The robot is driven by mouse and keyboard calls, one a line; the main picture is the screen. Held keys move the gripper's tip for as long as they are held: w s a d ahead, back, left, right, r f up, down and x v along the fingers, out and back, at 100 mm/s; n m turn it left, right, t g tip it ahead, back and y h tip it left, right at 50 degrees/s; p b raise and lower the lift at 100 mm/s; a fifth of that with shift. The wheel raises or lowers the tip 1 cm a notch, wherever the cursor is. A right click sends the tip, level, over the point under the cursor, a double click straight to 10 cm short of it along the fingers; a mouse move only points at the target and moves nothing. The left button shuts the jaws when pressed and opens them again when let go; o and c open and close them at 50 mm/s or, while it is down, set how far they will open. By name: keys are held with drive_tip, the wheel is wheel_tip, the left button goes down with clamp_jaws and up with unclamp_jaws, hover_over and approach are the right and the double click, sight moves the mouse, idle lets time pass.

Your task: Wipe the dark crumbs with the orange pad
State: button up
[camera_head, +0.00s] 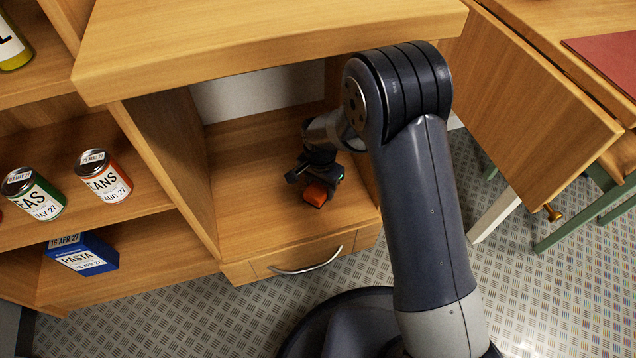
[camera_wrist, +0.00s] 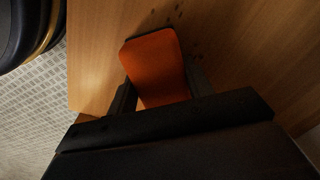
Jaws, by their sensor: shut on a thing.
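The orange pad (camera_head: 316,193) is at the front part of the wooden cupboard floor, to the right of its middle. My gripper (camera_head: 312,180) is shut on the pad. In the wrist view the pad (camera_wrist: 155,65) sits between my two dark fingers (camera_wrist: 160,92). Small dark crumbs (camera_wrist: 181,32) lie on the wood just beyond the pad's far end and to its upper right. I cannot make out the crumbs in the head view. Whether the pad touches the wood is hard to tell.
The cupboard floor (camera_head: 240,205) is bare left of the pad. A drawer with a handle (camera_head: 306,262) is below. An open door (camera_head: 530,115) hangs at right. Cans (camera_head: 104,176) and a blue pasta box (camera_head: 84,254) stand on left shelves.

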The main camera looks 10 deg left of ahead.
sight(281, 205)
drive_tip(key=shift+s+a+p, duration=0.15)
drive_tip(key=shift+s+a, duration=0.55)
drive_tip(key=shift+a, duration=0.35)
drive_tip(key=shift+s+a+p, duration=0.1)
drive_tip(key=shift+s+a, duration=0.6)
drive_tip(key=shift+a, duration=0.35)
drive_tip(key=shift+s+a+p, duration=0.15)
drive_tip(key=shift+s+a, duration=0.55)
drive_tip(key=shift+a, duration=0.35)
drive_tip(key=shift+s+a+f, duration=0.1)
drive_tip(key=shift+s+a, duration=0.35)
drive_tip(key=shift+a, duration=0.3)
drive_tip(key=shift+s+a, duration=0.45)
drive_tip(key=shift+a, duration=0.3)
drive_tip(key=shift+r+p, duration=2.1)
drive_tip(key=shift+r, duration=0.9)
drive_tip(key=shift+r, duration=0.15)
